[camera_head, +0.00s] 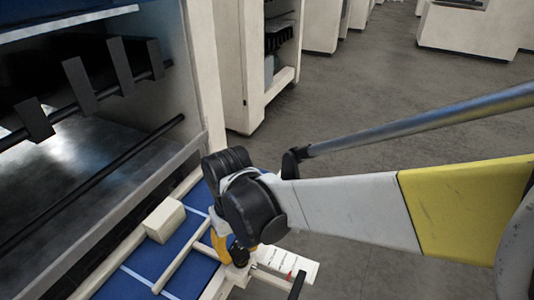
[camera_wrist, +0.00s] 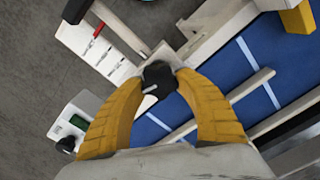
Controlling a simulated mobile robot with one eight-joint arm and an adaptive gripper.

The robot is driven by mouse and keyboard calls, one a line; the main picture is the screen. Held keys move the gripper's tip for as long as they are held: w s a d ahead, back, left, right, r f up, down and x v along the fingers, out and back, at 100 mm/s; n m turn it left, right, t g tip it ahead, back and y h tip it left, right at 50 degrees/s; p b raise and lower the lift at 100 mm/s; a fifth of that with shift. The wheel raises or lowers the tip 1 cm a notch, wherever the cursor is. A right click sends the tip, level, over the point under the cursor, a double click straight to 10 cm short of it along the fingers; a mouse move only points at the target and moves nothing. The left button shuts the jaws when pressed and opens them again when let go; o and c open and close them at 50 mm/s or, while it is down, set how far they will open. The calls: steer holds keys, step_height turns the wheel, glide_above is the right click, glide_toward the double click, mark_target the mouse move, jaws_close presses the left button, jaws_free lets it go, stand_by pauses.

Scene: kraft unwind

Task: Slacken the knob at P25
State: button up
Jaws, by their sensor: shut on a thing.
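The black knob (camera_wrist: 158,79) sits at the end of a cream bracket in the wrist view. My gripper (camera_wrist: 161,78), with two curved yellow fingers, is shut on it, one finger on each side. A pale mark shows on the knob's lower edge. In the head view, my gripper (camera_head: 237,250) is low over the rail at the blue bed's edge, and my wrist hides much of it. A white scale plate (camera_wrist: 92,48) with printed lines and a red pointer lies beside the knob; it also shows in the head view (camera_head: 288,262). No P25 label is readable.
The blue bed (camera_head: 143,257) has cream bars and a cream block (camera_head: 164,220). A machine opening with dark bars (camera_head: 85,85) stands at the left. A small device with a green display (camera_wrist: 79,121) is at the wrist view's lower left.

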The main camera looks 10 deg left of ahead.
mark_target(238, 251)
steer(key=n, duration=0.3)
steer(key=shift+s+f+n, duration=0.1)
steer(key=shift+s+n, duration=0.05)
steer(key=shift+n, duration=2.05)
steer(key=o, duration=1.2)
steer(key=shift+r, duration=0.2)
step_height(238, 251, up, 12)
steer(key=shift+f, duration=0.1)
